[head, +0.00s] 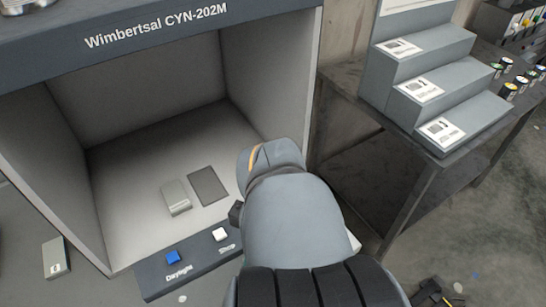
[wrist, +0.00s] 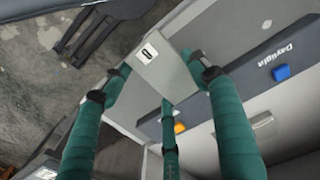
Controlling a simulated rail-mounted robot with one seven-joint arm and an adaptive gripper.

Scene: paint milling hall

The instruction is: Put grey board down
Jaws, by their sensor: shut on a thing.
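The light grey board (wrist: 165,68), with a white label at one corner, is held between the green fingers of my gripper (wrist: 155,72) in the wrist view. It appears in front of the strip with buttons. In the head view my arm hides the fingers; a small pale piece (head: 354,240) shows at its right side, and I cannot tell if it is this board. The light booth (head: 130,137) stands open at the left. On its pale floor lie a light grey block-like board (head: 175,197) and a flat dark grey board (head: 208,186), apart from each other.
The booth's front strip carries a blue button (head: 173,257), a white button (head: 220,234) and an orange button (wrist: 180,128). Another labelled board (head: 55,258) lies left of the booth. A stepped grey stand (head: 420,75) with cards is at the right. The booth's rear floor is clear.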

